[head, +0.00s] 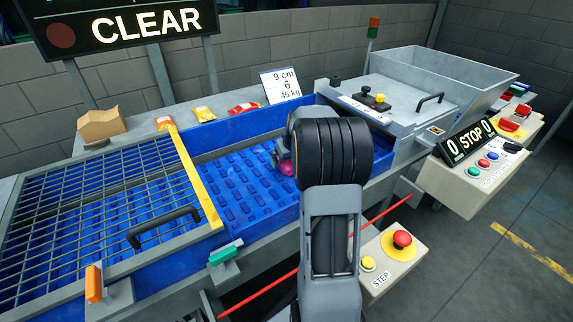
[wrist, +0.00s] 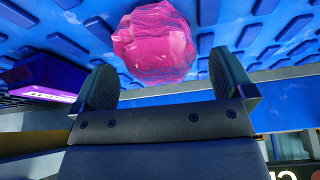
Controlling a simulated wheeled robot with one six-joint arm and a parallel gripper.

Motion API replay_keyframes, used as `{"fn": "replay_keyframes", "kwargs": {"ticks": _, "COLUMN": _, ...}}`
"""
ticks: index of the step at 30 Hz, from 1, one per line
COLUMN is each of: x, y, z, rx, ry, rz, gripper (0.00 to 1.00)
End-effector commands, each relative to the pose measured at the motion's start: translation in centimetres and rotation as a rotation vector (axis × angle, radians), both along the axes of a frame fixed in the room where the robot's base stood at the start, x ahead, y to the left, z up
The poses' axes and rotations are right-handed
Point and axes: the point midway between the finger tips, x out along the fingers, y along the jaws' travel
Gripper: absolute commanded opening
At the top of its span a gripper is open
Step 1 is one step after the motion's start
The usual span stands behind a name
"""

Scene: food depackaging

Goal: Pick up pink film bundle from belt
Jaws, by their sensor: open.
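The pink film bundle (wrist: 155,42) is a crumpled, shiny ball on the blue belt (head: 235,190). In the head view only a small part of the bundle (head: 287,168) shows, beside my arm. My gripper (wrist: 165,85) is open in the wrist view, its two dark pads apart. The bundle lies just beyond the fingertips, roughly centred between them, and nothing is held. In the head view my gripper (head: 283,155) is mostly hidden behind my arm.
A barred guard (head: 90,215) with a handle covers the belt's left part. A grey hopper machine (head: 410,95) stands at the right end. A dark block with a purple edge (wrist: 40,75) is left of my gripper. Food packets (head: 205,114) lie on the back ledge.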

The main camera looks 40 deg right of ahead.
Motion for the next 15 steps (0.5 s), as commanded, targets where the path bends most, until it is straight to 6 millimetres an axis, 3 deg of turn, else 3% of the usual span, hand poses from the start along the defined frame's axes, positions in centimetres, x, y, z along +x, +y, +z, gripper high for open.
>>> {"fn": "replay_keyframes", "kwargs": {"ticks": 4, "x": 0.56, "y": -0.03, "z": -1.27, "rx": 0.001, "ry": 0.0, "rz": 0.001, "gripper": 1.0}}
{"fn": "replay_keyframes", "kwargs": {"ticks": 13, "x": 0.69, "y": -0.07, "z": -1.5, "rx": -0.002, "ry": -0.002, "rz": 0.001, "gripper": 1.0}}
{"fn": "replay_keyframes", "kwargs": {"ticks": 15, "x": 0.69, "y": -0.07, "z": -1.49, "rx": -0.002, "ry": -0.002, "rz": 0.001, "gripper": 0.94}}
